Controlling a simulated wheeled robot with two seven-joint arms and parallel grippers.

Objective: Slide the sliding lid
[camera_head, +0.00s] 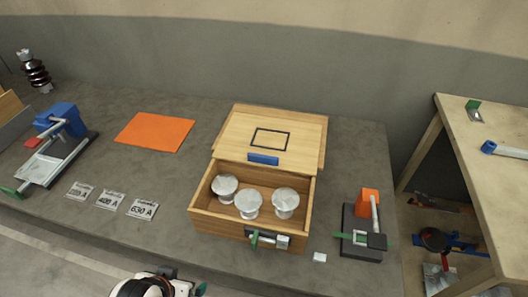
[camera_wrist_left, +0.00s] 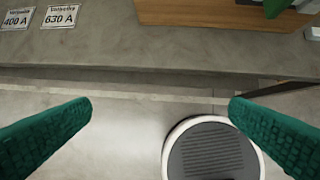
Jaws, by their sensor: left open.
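The wooden box (camera_head: 203,222) stands on the grey table. Its light wood sliding lid (camera_head: 232,137), marked with a dark rectangle outline, covers the rear part. A blue handle (camera_head: 263,159) sits at the lid's front edge. The front part is open and shows three round white metal pieces (camera_head: 248,203) inside. A latch (camera_head: 268,239) with a green part is on the front wall. My left gripper (camera_wrist_left: 161,105) is open and empty, its green fingers wide apart, in front of the table edge and apart from the box. The box's lower front shows in the left wrist view (camera_wrist_left: 200,12).
An orange mat (camera_head: 155,132) lies left of the box, near several labelled plates (camera_head: 141,208). A blue-and-grey device (camera_head: 62,140) stands far left. A device with an orange block (camera_head: 368,202) stands right of the box. A second table (camera_head: 465,140) is at right.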

